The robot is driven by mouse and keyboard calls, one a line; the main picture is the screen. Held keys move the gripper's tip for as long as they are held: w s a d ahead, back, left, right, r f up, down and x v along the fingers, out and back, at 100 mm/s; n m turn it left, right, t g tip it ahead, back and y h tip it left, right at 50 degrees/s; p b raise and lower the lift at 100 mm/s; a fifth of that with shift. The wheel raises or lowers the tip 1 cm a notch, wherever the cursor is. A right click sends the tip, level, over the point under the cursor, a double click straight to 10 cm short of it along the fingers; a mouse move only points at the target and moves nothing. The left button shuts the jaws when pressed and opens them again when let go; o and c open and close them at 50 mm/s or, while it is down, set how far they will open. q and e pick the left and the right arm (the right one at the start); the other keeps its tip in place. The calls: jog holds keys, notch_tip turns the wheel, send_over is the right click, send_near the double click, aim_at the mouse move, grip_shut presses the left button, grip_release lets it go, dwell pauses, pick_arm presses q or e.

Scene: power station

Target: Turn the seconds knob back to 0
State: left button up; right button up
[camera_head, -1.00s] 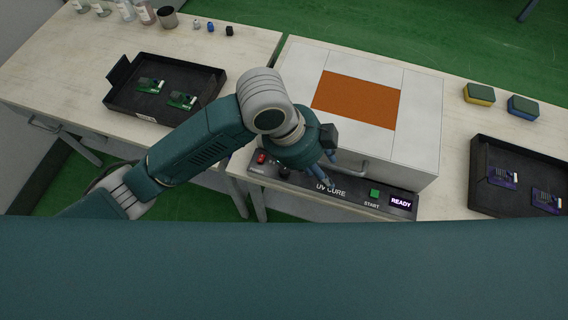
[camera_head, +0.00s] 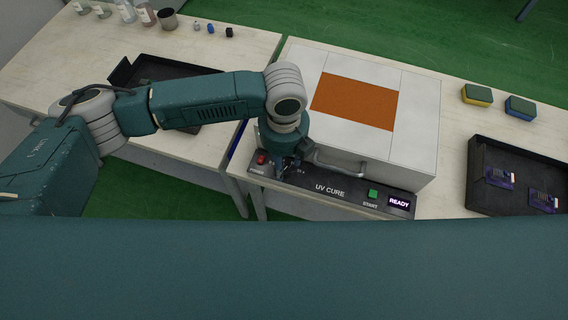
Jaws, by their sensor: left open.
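The UV cure machine (camera_head: 417,150) is a white box with an orange window on top and a dark control panel (camera_head: 330,189) along its front. The panel has a red power control (camera_head: 261,159) at its left, a green START button (camera_head: 373,194) and a display (camera_head: 399,202) reading READY. My left gripper (camera_head: 282,172) is open over the left part of the panel, just right of the red control. The seconds knob is hidden or too dark to tell apart under the gripper. Whether the fingers touch it cannot be told. My right gripper is not in view.
A handle (camera_head: 340,168) on the machine's front is close to the gripper. A black tray (camera_head: 480,205) with purple boards is at the right. Two sponges (camera_head: 477,95) lie behind it. Another black tray (camera_head: 150,68) is at the left, partly behind my arm.

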aim_at(284, 169)
pick_arm(q)
jog(key=shift+f, duration=1.6)
jog(key=shift+c, duration=0.3)
grip_shut()
jog(key=shift+r+n+p, duration=0.25)
jog(key=shift+n+p, duration=1.45)
jog(key=shift+p, duration=0.15)
jog(key=n+p, duration=0.2)
jog(key=shift+d+n, duration=0.1)
jog(key=shift+n, duration=0.3)
jog(key=shift+f+n+p, duration=0.15)
jog(key=shift+n+p, duration=0.55)
jog(key=shift+n, duration=0.1)
jog(key=shift+w, duration=0.1)
